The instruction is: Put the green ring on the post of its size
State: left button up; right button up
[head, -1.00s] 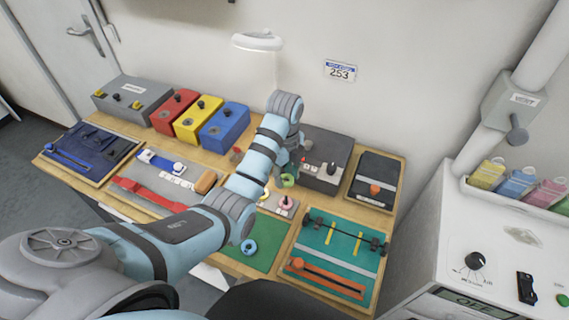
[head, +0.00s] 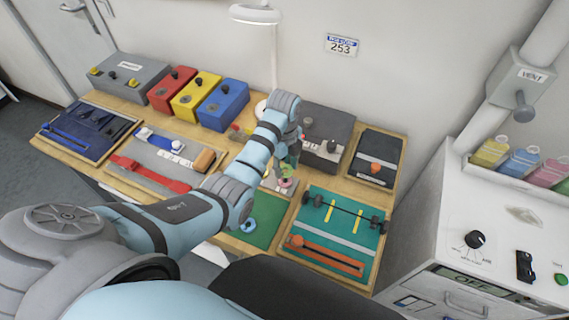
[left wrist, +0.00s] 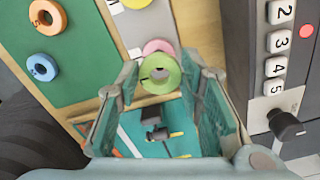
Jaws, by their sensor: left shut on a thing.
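My left gripper (left wrist: 160,85) is shut on the green ring (left wrist: 160,86), which sits between its two fingers in the left wrist view. The gripper (head: 291,155) is small and partly hidden by its own wrist in the head view. Past the green ring, partly covered by it, is a pink ring (left wrist: 156,46) over a grey strip. The pink ring (head: 288,183) also shows just below the gripper in the head view. An orange ring (left wrist: 46,16) and a blue ring (left wrist: 42,67) lie on a green board (left wrist: 80,60). My right gripper is not in view.
A grey box (left wrist: 285,25) with numbered buttons and a black knob stands close to the right of the gripper. A teal tray (head: 340,233) with a black bar and orange strap lies in front. Red, yellow and blue boxes (head: 222,103) stand at the back left.

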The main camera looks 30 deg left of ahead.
pick_arm(q)
jog(key=shift+s+p, duration=0.1)
jog(key=shift+p, duration=0.35)
jog(key=shift+f, duration=0.15)
dwell(0.8)
jog(key=shift+f, duration=0.75)
dwell(0.7)
jog(key=o, duration=0.8)
jog(key=shift+c, duration=0.2)
jog(key=shift+o, duration=0.5)
